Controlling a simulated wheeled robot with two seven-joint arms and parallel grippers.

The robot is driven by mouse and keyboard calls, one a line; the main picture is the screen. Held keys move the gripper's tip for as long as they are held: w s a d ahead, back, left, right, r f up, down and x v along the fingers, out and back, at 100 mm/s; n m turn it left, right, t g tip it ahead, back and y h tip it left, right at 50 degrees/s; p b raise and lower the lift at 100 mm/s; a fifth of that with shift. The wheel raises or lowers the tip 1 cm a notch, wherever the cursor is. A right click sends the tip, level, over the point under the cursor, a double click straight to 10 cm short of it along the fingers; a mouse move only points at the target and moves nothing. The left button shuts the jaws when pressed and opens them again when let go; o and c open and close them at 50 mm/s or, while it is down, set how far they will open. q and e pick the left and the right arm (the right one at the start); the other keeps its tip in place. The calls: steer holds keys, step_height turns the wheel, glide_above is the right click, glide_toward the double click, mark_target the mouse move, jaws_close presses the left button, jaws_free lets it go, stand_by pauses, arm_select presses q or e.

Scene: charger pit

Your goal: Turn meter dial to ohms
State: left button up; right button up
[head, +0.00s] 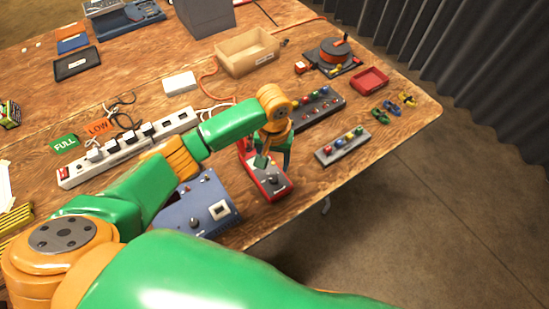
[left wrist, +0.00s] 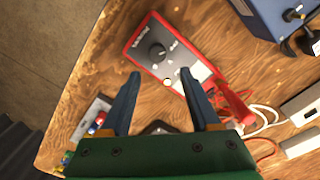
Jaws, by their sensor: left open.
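The red meter (head: 282,194) lies on the table near its front edge, with a grey face and a dark round dial (head: 272,180). In the left wrist view the meter (left wrist: 142,42) is at top centre and its dial (left wrist: 157,51) shows clearly; I cannot read the small markings. My left gripper (head: 274,163) is open and empty above the meter, its blue fingers pointing down. In the left wrist view the fingers (left wrist: 160,75) are spread, with the dial beyond the gap between the tips. The arm hides part of the meter in the head view. My right gripper is not in view.
A blue box (head: 205,197) stands left of the meter. A grey strip with coloured knobs (head: 342,147) lies to the right, and a longer dark one (head: 318,108) behind. A white power strip (head: 110,158) is at left. A cardboard box (head: 247,52) is at the back.

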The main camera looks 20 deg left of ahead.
mark_target(273, 178)
arm_select(q)
steer(key=s+f, duration=0.1)
steer(key=f, duration=0.1)
steer(key=s+f, duration=0.1)
steer(key=shift+s+d+f, duration=0.2)
steer(key=shift+s+d, duration=0.1)
steer(key=shift+s, duration=0.05)
steer(key=shift+w+f, duration=0.25)
steer(key=shift+f, duration=0.1)
steer(key=shift+w+a+f, duration=0.15)
steer(key=shift+w+f, duration=0.05)
steer(key=shift+w, duration=0.15)
steer(key=shift+s+r, duration=0.2)
steer(key=c, duration=1)
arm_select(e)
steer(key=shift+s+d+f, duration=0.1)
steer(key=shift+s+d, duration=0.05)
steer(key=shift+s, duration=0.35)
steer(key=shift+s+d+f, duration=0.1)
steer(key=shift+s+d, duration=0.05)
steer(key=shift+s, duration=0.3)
